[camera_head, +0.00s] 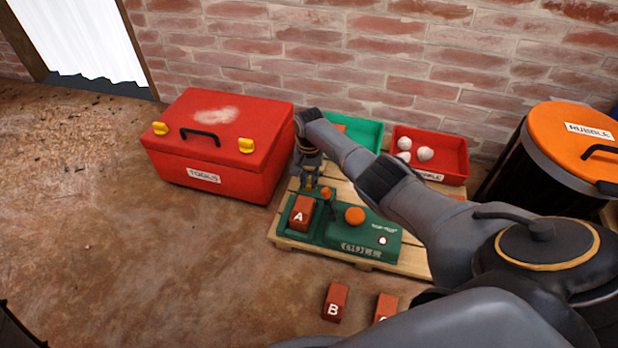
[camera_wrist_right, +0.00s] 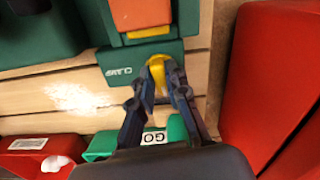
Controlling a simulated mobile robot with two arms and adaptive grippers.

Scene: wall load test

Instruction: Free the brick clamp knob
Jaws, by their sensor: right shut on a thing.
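The green test machine (camera_head: 340,238) lies on a wooden pallet and holds red-brown brick A (camera_head: 301,213) at its left end. In the right wrist view, the yellow clamp knob (camera_wrist_right: 157,75) sticks out of the machine's green clamp block (camera_wrist_right: 125,66), beside the brick (camera_wrist_right: 140,14). My right gripper (camera_wrist_right: 163,72) is shut on the knob, its dark fingers on either side of it. In the head view, my right gripper (camera_head: 310,181) points down behind brick A, and the knob is mostly hidden. My left gripper is not in view.
Brick B (camera_head: 335,302) and another brick (camera_head: 385,307) lie on the floor in front. A red toolbox (camera_head: 222,150) stands left of the pallet (camera_head: 283,241). Behind are a green tray (camera_head: 362,134) and a red tray (camera_head: 455,157). A rubble bin (camera_head: 575,130) stands right.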

